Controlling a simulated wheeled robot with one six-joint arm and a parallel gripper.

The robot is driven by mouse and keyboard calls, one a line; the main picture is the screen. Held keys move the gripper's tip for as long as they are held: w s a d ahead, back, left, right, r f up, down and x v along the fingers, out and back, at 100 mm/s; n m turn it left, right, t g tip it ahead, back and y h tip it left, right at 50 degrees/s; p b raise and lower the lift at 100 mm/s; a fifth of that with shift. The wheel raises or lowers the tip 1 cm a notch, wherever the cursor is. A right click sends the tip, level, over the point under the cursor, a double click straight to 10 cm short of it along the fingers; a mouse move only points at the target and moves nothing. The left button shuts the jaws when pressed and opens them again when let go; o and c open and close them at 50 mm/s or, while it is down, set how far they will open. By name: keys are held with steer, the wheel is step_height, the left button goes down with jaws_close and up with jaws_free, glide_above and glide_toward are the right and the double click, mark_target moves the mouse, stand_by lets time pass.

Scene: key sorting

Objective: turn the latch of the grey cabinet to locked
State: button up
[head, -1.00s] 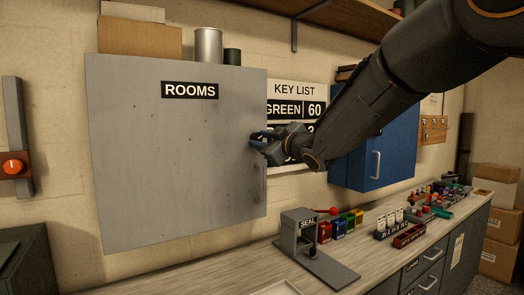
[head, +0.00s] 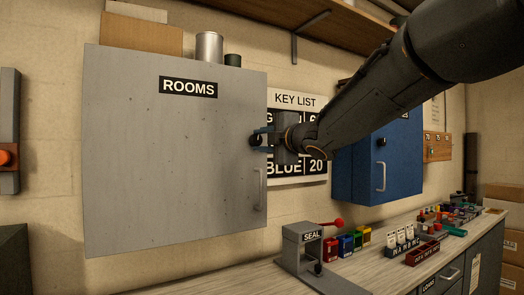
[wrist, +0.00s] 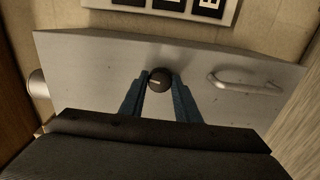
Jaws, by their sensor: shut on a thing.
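The grey cabinet (head: 165,150), labelled ROOMS, hangs on the wall with its door shut. Its latch is a round black knob (wrist: 159,79) with a pale line on its face, which looks roughly level in the wrist view. In the head view the latch (head: 255,141) is at the door's right edge, above the silver handle (head: 261,190). My gripper (wrist: 160,88) is shut on the latch, with one blue finger on each side of it. The gripper also shows in the head view (head: 260,140). The latch's locked or unlocked markings cannot be made out.
A key list board (head: 300,165) is on the wall just right of the cabinet, partly behind my wrist. A blue cabinet (head: 385,160) hangs further right under my arm. The counter below holds a seal press (head: 312,245) and small coloured boxes.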

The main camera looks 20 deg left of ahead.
steer(key=shift+n+b, duration=0.75)
steer(key=shift+n, duration=0.25)
steer(key=o, duration=1)
steer(key=shift+o, duration=0.2)
steer(key=v, duration=0.7)
steer(key=shift+s+d+b, duration=0.25)
steer(key=shift+s+b, duration=0.05)
